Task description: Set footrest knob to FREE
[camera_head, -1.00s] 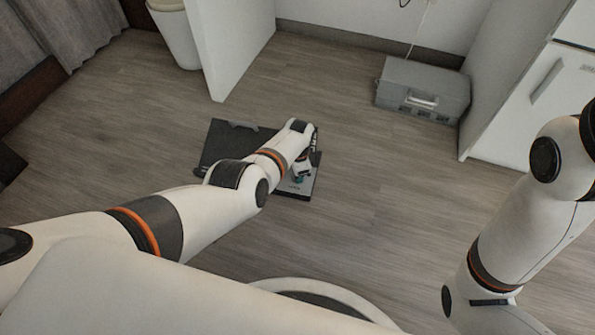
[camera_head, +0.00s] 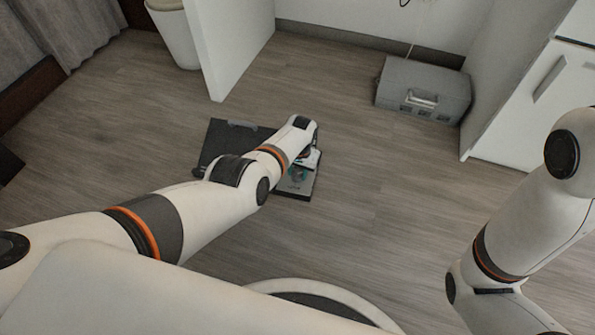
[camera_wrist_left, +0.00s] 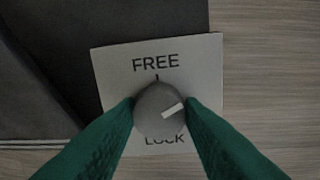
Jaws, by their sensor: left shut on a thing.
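The dark footrest (camera_head: 222,140) lies on the floor, partly hidden behind my left arm. In the left wrist view, a pale plate (camera_wrist_left: 112,75) on it reads FREE at the top and LOCK at the bottom. A round grey knob (camera_wrist_left: 158,112) sits between the words. Its white mark points right and slightly up, between FREE and LOCK, and a short black tick stands under FREE. My left gripper (camera_wrist_left: 160,104) is shut on the knob, with one green finger on each side. It also shows low over the footrest in the head view (camera_head: 298,174). My right gripper is out of view.
A grey box with a handle (camera_head: 423,88) stands by the back wall. A white panel (camera_head: 232,45) and a pale bin (camera_head: 176,35) stand behind the footrest. A white cabinet (camera_head: 520,115) is at the right. The wooden floor around the footrest is clear.

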